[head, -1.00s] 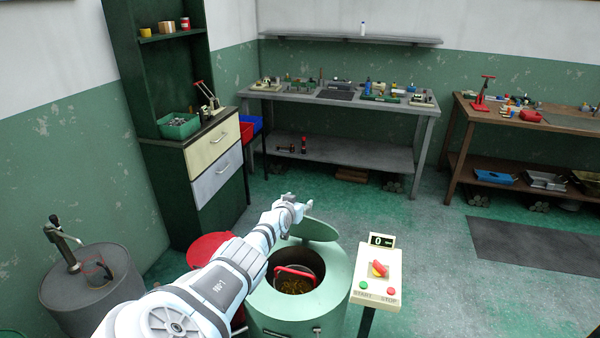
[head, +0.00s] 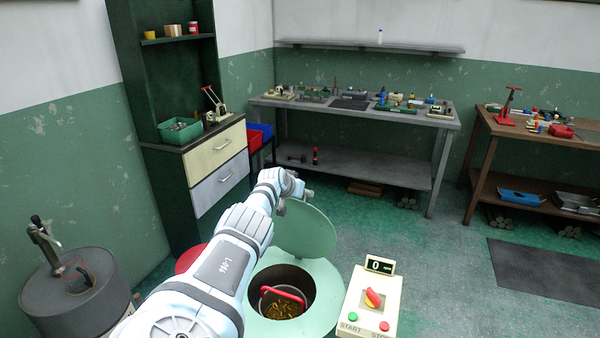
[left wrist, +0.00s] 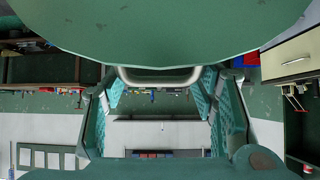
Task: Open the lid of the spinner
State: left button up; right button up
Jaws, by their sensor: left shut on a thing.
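The spinner (head: 328,284) is a pale green drum in front of me, with its round opening uncovered. Its green lid (head: 308,232) stands tilted up at the back of the opening. In the left wrist view the lid (left wrist: 160,30) fills the top, with a grey bar handle (left wrist: 158,76) at its edge. My left gripper (head: 296,197) is at the lid's raised upper edge, shut on the handle; its teal fingers (left wrist: 160,95) show on both sides of it. The exact contact is hard to see. My right gripper is out of view.
A basket with a red handle (head: 284,294) and brass-coloured pieces sits inside the drum. A control box (head: 368,305) with START and STOP buttons stands at the right, its display showing 0. A grey drum (head: 75,295) stands left. Floor is clear beyond the lid.

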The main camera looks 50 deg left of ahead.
pick_arm(q)
jog(key=o, duration=1.5)
jog(key=shift+o, duration=0.9)
jog(key=shift+w+f, duration=0.1)
jog(key=shift+a, duration=0.1)
jog(key=shift+s+r, duration=0.45)
jog(key=shift+s, duration=0.05)
jog(key=v, duration=0.6)
jog(key=shift+d, duration=0.45)
